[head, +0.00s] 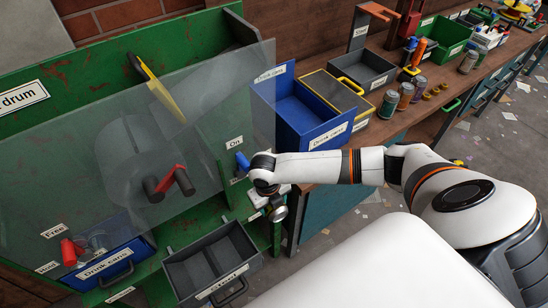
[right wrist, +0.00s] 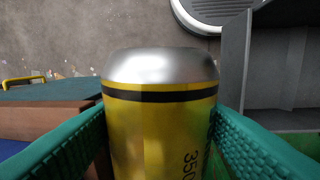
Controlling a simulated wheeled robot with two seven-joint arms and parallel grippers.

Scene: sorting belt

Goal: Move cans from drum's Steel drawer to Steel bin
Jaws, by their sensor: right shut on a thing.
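My right gripper (head: 272,203) is shut on a yellow can (right wrist: 160,120) with a silver end and a black band, held between teal finger pads in the right wrist view. In the head view only the can's silver end (head: 280,213) shows clearly, beyond the front right corner of the drum station. The grey Steel drawer (head: 246,268) is pulled out to its left, and no can shows inside. The grey Steel bin (head: 385,76) stands on the bench, to the upper right of the gripper. My left gripper is not in view.
A blue Drink cans bin (head: 338,124) and a yellow-rimmed bin (head: 345,94) stand between the gripper and the Steel bin. A clear shield covers the drum (head: 130,150). A blue Drink cans drawer (head: 126,264) is left of the Steel drawer. Several jars (head: 388,104) stand right of the bins.

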